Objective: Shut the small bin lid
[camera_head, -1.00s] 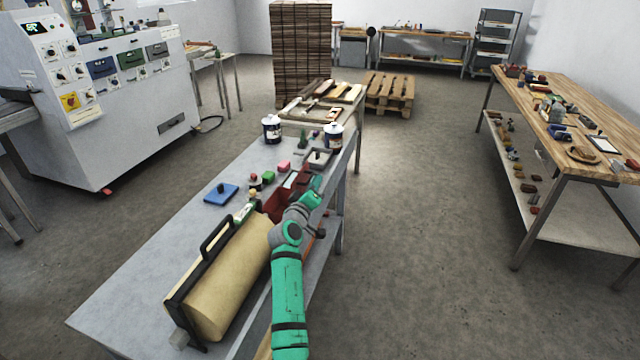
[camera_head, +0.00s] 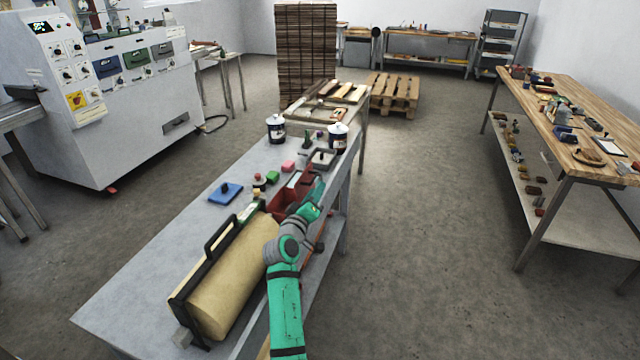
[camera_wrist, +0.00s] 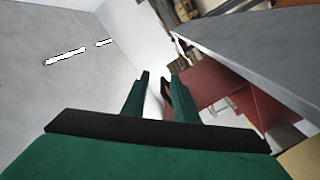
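A small dark red bin (camera_head: 281,203) stands on the grey bench by its right edge. A red panel, which looks like its raised lid (camera_head: 304,183), rises at its far side, partly hidden by my arm. My gripper (camera_head: 319,184) is just to the right of this panel. In the wrist view, the green fingers of my gripper (camera_wrist: 158,95) are apart with pale background between them. Red bin parts (camera_wrist: 268,108) lie to the right of the fingers, and a red panel (camera_wrist: 208,82) is right behind the right finger. I cannot tell whether it touches.
A beige roller with a black handle (camera_head: 205,238) lies in front of the bin on the bench (camera_head: 140,285). Clear floor lies to the right, before a wooden workbench (camera_head: 590,165).

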